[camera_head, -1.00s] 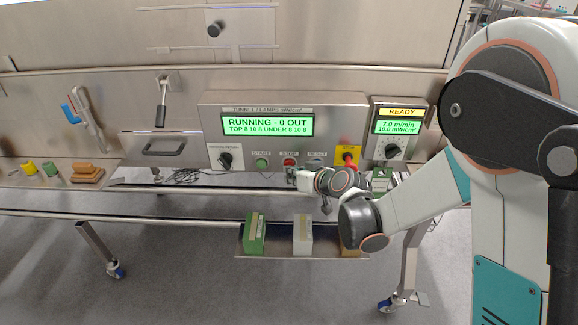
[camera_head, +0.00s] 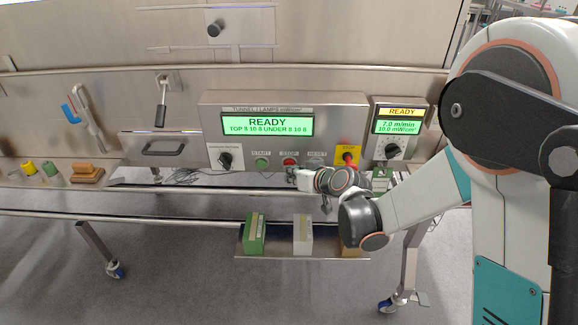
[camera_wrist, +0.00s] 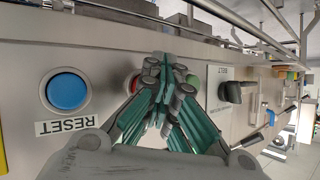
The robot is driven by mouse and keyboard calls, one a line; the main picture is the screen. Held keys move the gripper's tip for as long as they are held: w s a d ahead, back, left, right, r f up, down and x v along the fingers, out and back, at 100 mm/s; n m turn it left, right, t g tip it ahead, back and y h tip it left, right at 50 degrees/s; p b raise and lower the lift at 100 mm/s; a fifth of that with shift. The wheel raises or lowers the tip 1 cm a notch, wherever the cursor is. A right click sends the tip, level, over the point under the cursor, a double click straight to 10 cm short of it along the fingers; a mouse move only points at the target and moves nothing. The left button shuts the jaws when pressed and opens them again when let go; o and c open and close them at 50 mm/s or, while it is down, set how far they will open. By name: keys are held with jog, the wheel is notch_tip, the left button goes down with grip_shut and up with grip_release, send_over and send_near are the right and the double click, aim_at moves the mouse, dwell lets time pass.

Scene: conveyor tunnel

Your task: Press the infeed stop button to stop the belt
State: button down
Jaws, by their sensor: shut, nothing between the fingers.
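The red stop button (camera_head: 290,161) sits between the green start button (camera_head: 261,163) and the reset button on the grey control panel (camera_head: 215,125). My gripper (camera_head: 292,176) is shut and empty, right at the stop button. In the wrist view my closed fingers (camera_wrist: 160,72) cover most of the red stop button (camera_wrist: 134,83); only a red edge shows, so contact cannot be told. The panel display (camera_head: 267,125) reads READY. In the wrist view the blue reset button (camera_wrist: 67,90) is to the left of my fingers.
A red knob on a yellow plate (camera_head: 347,149) is right of the buttons. A black rotary switch (camera_head: 225,159) is on the left. A shelf below (camera_head: 277,257) holds several blocks. A smaller display box (camera_head: 400,103) stands at right.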

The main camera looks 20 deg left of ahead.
jog(key=shift+s+d, duration=0.15)
jog(key=shift+s, duration=0.6)
jog(key=s, duration=0.2)
jog(key=s+d+b, duration=0.1)
jog(key=s, duration=0.1)
jog(key=shift+s+d, duration=0.1)
jog(key=shift+s, duration=0.3)
dwell(0.4)
